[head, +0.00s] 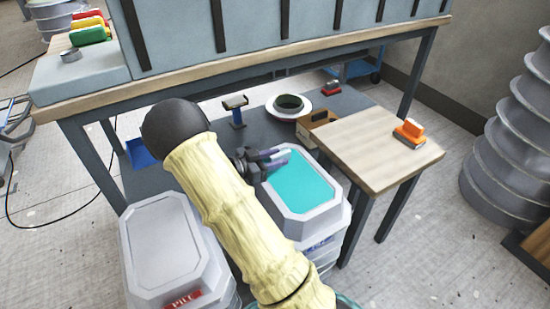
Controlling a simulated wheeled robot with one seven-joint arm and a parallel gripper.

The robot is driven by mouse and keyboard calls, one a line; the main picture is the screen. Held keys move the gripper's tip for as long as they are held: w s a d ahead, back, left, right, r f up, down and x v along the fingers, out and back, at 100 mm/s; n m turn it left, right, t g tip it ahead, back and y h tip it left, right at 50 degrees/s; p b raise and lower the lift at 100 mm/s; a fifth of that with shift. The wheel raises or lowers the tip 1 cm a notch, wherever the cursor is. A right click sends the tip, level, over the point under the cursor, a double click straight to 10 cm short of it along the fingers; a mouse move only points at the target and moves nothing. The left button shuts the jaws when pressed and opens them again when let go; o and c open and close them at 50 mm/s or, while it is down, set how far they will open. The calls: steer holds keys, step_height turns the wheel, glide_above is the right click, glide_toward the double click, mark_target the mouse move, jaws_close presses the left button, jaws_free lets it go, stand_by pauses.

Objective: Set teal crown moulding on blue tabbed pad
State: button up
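I cannot make out a separate teal crown moulding. A plain blue piece (140,153) lies on the lower shelf at the left, partly hidden by my arm. I cannot tell whether it is the tabbed pad. My gripper (279,158) is over the far left edge of the teal panel, with its fingers pointing right. The fingers look parted, with nothing visible between them. My arm hides part of the mould stack.
A grey lidded stack (163,240) stands at the front left. A wooden side table (370,150) holds an orange block (409,132).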

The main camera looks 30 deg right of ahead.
steer(key=shift+a+r, duration=0.1)
steer(key=shift+r, duration=0.1)
steer(key=a+p, duration=0.1)
steer(key=a, duration=0.4)
steer(key=a+r+p, duration=0.1)
steer(key=a, duration=0.1)
steer(key=shift+s+a+p, duration=0.15)
steer(key=shift+p, duration=0.2)
